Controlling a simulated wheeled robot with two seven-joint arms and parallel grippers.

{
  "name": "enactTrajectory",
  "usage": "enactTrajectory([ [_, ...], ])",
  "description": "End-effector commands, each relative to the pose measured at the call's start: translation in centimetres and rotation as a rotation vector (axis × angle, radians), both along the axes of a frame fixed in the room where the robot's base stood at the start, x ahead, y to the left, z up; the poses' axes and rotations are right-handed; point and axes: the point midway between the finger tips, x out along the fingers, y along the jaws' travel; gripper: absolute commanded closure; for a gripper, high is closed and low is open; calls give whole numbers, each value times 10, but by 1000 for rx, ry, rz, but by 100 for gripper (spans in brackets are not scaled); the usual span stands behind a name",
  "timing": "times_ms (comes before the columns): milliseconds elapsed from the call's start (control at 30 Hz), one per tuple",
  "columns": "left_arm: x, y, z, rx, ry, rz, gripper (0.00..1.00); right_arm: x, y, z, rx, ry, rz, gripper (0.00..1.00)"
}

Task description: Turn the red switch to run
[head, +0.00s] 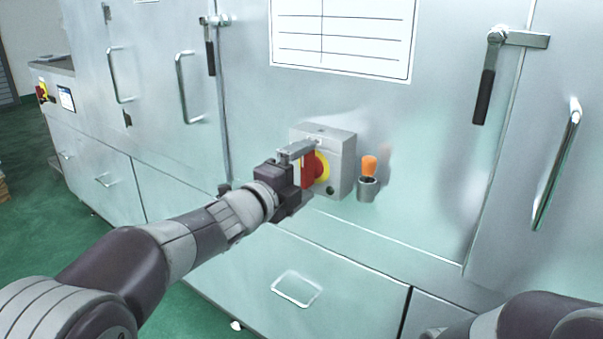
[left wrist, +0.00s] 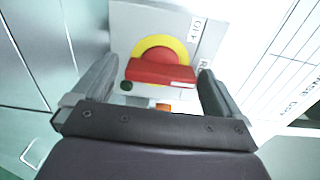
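The red switch (head: 309,170) is a bar handle on a yellow round plate (head: 323,166), on a grey box (head: 341,160) fixed to the cabinet front. In the head view the red bar stands roughly upright. My left gripper (head: 300,168) is at the switch, one finger showing above the bar; the other is mostly hidden. In the left wrist view the red bar (left wrist: 160,72) lies crosswise between the two open fingers, with a small gap at each end. An OFF label (left wrist: 196,30) shows beside the yellow plate; another label is cut off by a finger. My right gripper is out of view.
An orange-topped object (head: 369,165) sits in a metal cup (head: 367,188) right of the box. Door handles (head: 485,80) and a drawer pull (head: 297,289) stand out from the cabinet. A white chart (head: 343,35) is above. My right arm shows at the bottom right corner.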

Motion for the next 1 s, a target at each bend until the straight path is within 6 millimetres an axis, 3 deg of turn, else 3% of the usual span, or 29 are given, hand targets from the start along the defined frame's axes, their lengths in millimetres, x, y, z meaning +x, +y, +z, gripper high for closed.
enactTrajectory([
  [267,-5,5,2,-2,-1,2,0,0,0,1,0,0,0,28],
  [700,-85,63,1,-2,2,3,0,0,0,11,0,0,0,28],
  [1000,-103,75,0,-1,0,0,0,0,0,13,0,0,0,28],
])
